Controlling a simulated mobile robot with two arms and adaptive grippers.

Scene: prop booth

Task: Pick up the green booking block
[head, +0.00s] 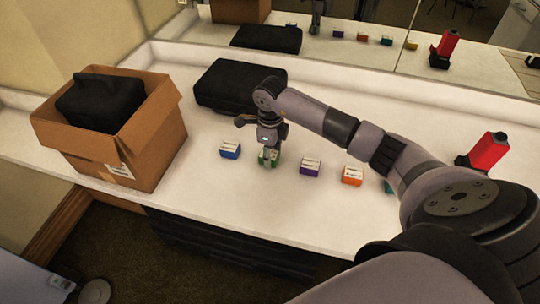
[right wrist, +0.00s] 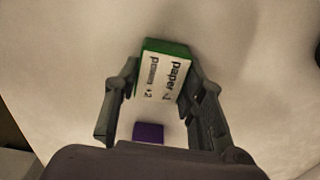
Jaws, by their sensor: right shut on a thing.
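The green booking block (head: 275,160) is in the row of small blocks on the white counter. My right gripper (head: 268,153) comes down over it from above and is shut on it. In the right wrist view the green block (right wrist: 163,72) has a white label with black print and sits between the two fingers (right wrist: 160,88). Both fingers touch its sides. I cannot tell whether the block is off the counter. My left gripper is not in view.
A blue block (head: 230,150) stands to the left; purple (head: 310,167) and orange (head: 352,175) blocks stand to the right. A cardboard box (head: 155,150) holds a black case (head: 100,103). Another black case (head: 225,85) lies behind. A red device (head: 487,152) stands right. A mirror backs the counter.

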